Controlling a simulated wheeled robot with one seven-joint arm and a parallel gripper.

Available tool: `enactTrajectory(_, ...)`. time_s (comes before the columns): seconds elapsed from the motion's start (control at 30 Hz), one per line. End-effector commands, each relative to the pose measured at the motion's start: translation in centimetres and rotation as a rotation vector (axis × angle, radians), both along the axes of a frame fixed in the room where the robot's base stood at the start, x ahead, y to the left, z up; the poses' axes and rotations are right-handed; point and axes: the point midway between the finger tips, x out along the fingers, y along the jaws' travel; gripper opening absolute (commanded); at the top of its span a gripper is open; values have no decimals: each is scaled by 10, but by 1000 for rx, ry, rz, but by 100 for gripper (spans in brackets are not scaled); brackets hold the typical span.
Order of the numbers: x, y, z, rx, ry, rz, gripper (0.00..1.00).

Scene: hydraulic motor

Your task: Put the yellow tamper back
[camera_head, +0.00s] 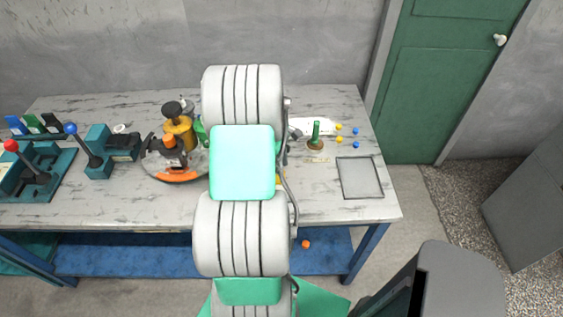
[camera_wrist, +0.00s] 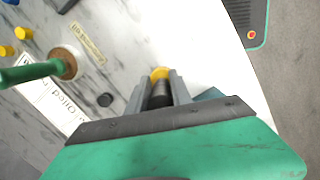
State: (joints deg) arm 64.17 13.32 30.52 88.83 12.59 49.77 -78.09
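In the wrist view, my gripper (camera_wrist: 160,88) has its two grey fingers close against the sides of a short dark body with a yellow end, which appears to be the yellow tamper (camera_wrist: 160,73). Its far end is hidden, and I cannot tell whether it touches the table. In the head view, my arm covers the middle of the table and hides the gripper; a small yellow patch shows at the arm's right edge. A green-handled tool with a round brown base (camera_head: 315,136) stands right of the arm; it also shows in the wrist view (camera_wrist: 30,73).
Small yellow and blue pegs (camera_head: 355,144) and a grey framed plate (camera_head: 360,178) lie at the table's right. A yellow part with a black knob (camera_head: 178,130) and lever blocks (camera_head: 98,150) stand left.

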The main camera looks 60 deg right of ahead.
Motion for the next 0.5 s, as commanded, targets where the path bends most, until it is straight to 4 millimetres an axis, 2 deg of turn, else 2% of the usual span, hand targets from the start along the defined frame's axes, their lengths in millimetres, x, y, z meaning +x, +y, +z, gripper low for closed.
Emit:
enactTrajectory(0.03,0,0,0,1,0,0,31)
enactTrajectory(0.23,0,0,0,1,0,0,46)
enactTrajectory(0.5,0,0,4,0,0,0,46)
